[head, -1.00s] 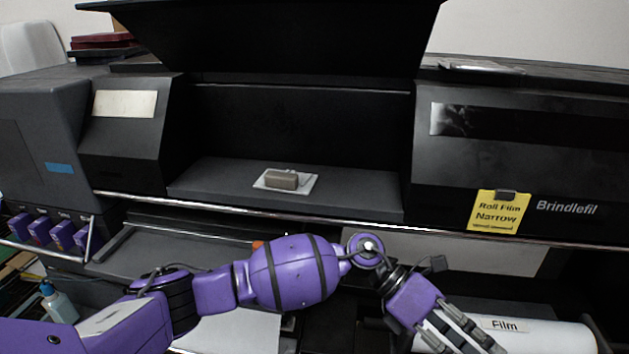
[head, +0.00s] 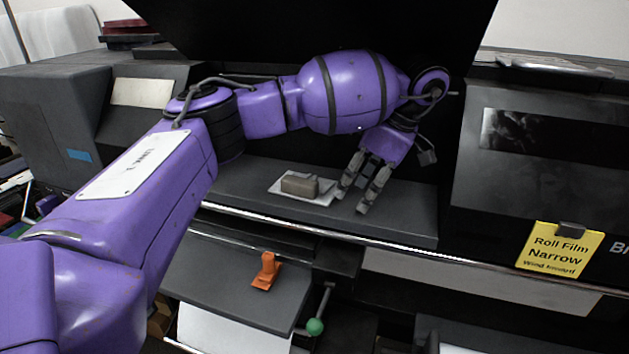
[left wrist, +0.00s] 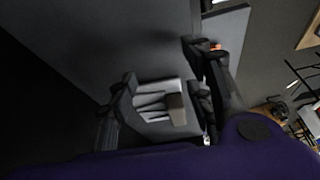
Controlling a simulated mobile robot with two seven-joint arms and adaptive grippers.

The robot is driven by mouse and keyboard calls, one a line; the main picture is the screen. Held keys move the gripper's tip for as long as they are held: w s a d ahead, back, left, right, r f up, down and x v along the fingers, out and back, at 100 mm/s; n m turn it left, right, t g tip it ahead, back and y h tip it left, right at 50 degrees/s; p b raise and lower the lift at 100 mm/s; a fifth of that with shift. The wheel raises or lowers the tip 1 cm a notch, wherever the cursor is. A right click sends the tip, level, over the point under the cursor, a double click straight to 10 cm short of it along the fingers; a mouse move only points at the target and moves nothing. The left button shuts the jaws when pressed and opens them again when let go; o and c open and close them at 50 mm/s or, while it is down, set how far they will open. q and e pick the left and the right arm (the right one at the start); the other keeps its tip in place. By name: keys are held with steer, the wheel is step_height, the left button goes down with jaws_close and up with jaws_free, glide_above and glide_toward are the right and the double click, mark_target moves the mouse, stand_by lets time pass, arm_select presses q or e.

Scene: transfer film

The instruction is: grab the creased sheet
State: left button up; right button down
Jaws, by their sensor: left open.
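A small white sheet (head: 322,199) lies on the dark shelf inside the open machine bay, with a grey-brown block (head: 299,184) on top of it. In the left wrist view the sheet (left wrist: 150,102) shows crease-like ridges, and the block (left wrist: 177,110) sits at its edge. My left gripper (head: 349,200) is open just right of the sheet in the head view, fingers pointing down. In the left wrist view the sheet appears between the fingers. I cannot tell whether they touch it. My right gripper is not in view.
A metal bar (head: 330,233) runs along the shelf's front edge (head: 400,228). The raised black lid (head: 330,30) hangs over the bay. Below are an orange clip (head: 266,271) and a green-knobbed lever (head: 315,326). A yellow sign (head: 559,249) hangs at right.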

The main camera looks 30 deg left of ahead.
mark_target(300, 180)
arm_select(q)
steer(key=a, duration=0.2)
steer(key=s+a, duration=0.1)
steer(key=shift+a+r, duration=0.1)
steer(key=shift+r, duration=0.3)
steer(key=a, duration=0.2)
steer(key=s+a, duration=0.1)
steer(key=a, duration=0.1)
steer(key=shift+s, duration=0.15)
steer(key=shift+a, duration=0.25)
steer(key=shift+a+p, duration=0.3)
steer(key=shift+a, duration=0.1)
steer(key=a, duration=0.4)
steer(key=shift+s+a+f+p, duration=0.1)
steer(key=shift+s+f+p, duration=0.25)
steer(key=shift+s+p, duration=0.05)
steer(key=shift+f, duration=0.15)
steer(key=shift+w+f, duration=0.1)
steer(key=shift+w, duration=0.05)
steer(key=shift+c, duration=0.5)
jaws_close()
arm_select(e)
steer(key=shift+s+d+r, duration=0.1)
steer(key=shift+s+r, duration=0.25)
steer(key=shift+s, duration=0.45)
